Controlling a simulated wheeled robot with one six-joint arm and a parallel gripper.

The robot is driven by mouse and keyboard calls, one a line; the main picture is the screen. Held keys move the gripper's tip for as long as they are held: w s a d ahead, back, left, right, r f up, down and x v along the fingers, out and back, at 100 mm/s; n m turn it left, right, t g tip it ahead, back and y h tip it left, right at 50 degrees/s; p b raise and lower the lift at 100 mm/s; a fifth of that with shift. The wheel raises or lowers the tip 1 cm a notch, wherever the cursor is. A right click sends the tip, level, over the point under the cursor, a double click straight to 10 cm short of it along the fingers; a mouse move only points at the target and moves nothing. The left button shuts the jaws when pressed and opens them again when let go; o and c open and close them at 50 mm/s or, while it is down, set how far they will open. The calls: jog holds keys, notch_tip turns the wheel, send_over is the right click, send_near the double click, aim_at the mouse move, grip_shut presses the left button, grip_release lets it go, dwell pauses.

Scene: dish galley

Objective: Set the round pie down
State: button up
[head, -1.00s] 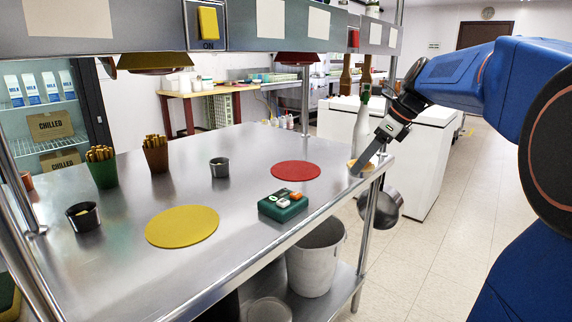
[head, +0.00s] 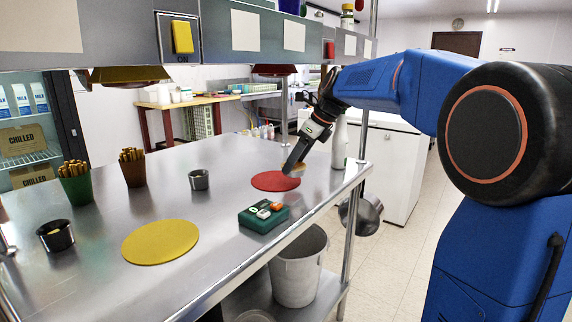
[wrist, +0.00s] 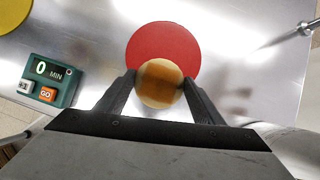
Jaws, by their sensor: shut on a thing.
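The round pie (wrist: 160,92), golden with a browner band across it, is between the two fingers of my gripper (wrist: 160,80) in the wrist view. My gripper is shut on it. In the head view my gripper (head: 293,168) points down at the far right part of the steel table, and a tan bit of the pie shows beside the fingers. In the wrist view the pie overlaps the near edge of a red round mat (wrist: 163,46). The red mat also shows in the head view (head: 268,182). I cannot tell the gap under the pie.
A green timer (head: 263,216) stands near the table's front edge. A yellow round mat (head: 160,242) lies to its left. A pale bottle (head: 340,140) stands right of my gripper. Small dark cups and pots of sticks stand on the left. Bare steel lies between them.

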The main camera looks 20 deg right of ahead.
jog(key=w+a, duration=0.2)
jog(key=shift+w+a+f, duration=0.15)
jog(key=shift+w+a, duration=0.05)
jog(key=shift+a, duration=0.1)
jog(key=shift+s+d+f, duration=0.1)
jog(key=shift+d+f, duration=0.05)
jog(key=shift+f, duration=0.45)
jog(key=shift+f, duration=0.65)
jog(key=o, duration=1.1)
jog(key=shift+o, duration=0.2)
jog(key=shift+r, duration=0.1)
